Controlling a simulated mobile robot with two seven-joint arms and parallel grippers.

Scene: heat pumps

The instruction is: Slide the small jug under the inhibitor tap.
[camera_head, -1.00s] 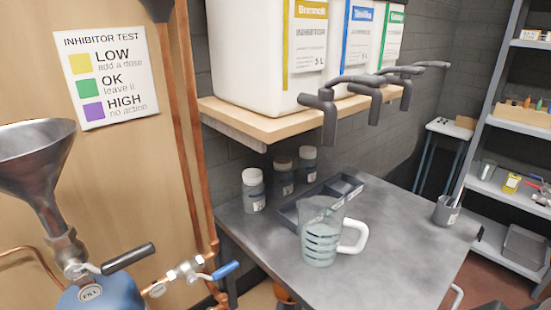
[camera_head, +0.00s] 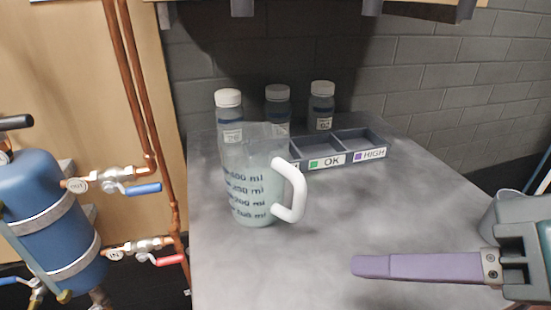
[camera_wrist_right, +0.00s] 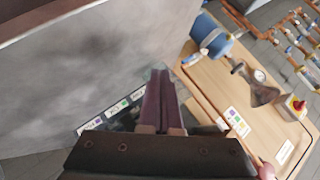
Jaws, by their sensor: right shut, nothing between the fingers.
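The clear jug (camera_head: 250,185) with dark volume marks stands upright on the grey table. Its white handle (camera_head: 291,190) faces right, and pale liquid or tint shows inside. The lower end of the leftmost grey tap (camera_head: 242,8), the inhibitor one, shows at the top edge above the jug; its upper part is out of frame. My right gripper (camera_head: 356,266) comes in from the right, shut and empty, its purple fingers above the table and apart from the handle. It also shows shut in the right wrist view (camera_wrist_right: 158,78). My left gripper is not in view.
A dark labelled tray (camera_head: 340,150) and several white-capped bottles (camera_head: 229,115) stand behind the jug. A grey cup (camera_head: 503,212) is partly hidden by my right gripper. Pipes and a blue tank (camera_head: 50,200) stand left. The table's front middle is clear.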

